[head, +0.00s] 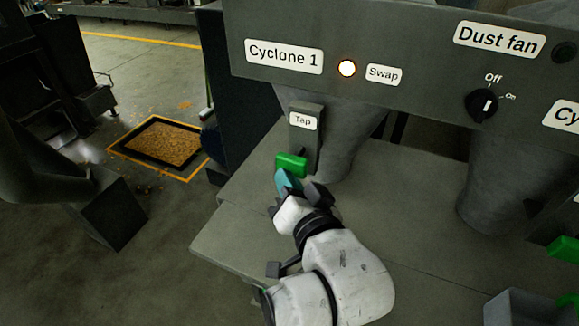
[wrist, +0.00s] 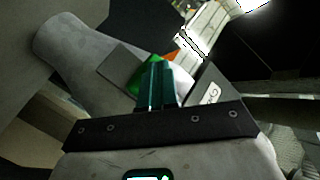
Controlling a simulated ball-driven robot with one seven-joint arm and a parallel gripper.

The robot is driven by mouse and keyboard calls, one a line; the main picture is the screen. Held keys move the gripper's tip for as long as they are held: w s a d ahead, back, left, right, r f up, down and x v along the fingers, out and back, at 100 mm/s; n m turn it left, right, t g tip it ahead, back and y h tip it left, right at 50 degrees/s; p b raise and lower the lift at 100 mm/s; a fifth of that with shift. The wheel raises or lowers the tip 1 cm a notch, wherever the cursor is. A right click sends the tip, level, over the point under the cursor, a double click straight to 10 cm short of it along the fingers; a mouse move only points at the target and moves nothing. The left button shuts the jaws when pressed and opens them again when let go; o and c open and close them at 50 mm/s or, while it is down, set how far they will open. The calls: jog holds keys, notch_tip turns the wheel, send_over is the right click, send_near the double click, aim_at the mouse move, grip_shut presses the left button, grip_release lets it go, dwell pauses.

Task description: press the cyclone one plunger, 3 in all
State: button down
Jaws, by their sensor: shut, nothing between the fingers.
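The cyclone one plunger is a green block (head: 291,162) at the foot of the grey upright plate labelled "Tap" (head: 304,122), below the "Cyclone 1" label (head: 284,56). My gripper (head: 285,180) is shut and empty, its teal fingertips right at the plunger's lower edge. In the wrist view the shut teal fingers (wrist: 157,84) overlap the green plunger (wrist: 136,73), which is partly hidden behind them. I cannot tell whether they touch. A round lamp (head: 347,68) beside the "Swap" label (head: 384,75) glows white.
The grey cyclone cone (head: 345,135) stands just right of the plate. A second cone (head: 510,180) and another green plunger (head: 565,247) are further right. A "Dust fan" knob (head: 481,105) is on the panel above. A bordered floor tray of brown material (head: 160,139) lies left.

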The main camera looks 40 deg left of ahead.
jog(key=shift+w+a, duration=0.25)
jog(key=shift+w, duration=0.7)
dwell(0.9)
jog(key=shift+s, duration=0.1)
jog(key=shift+s+d+p, duration=0.2)
jog(key=shift+s+p, duration=0.15)
jog(key=shift+s, duration=0.35)
jog(key=shift+s+d+p, duration=0.2)
jog(key=shift+s+p, duration=0.1)
jog(key=shift+s, duration=0.4)
jog(key=shift+s, duration=0.1)
jog(key=shift+s+d+p, duration=0.2)
jog(key=shift+s+p, duration=0.05)
jog(key=shift+s, duration=0.55)
jog(key=shift+s+d+p, duration=0.15)
jog(key=shift+s+p, duration=0.1)
jog(key=shift+s, duration=0.5)
jog(key=shift+s+d+p, duration=0.2)
jog(key=shift+s+p, duration=0.05)
jog(key=shift+s, duration=0.55)
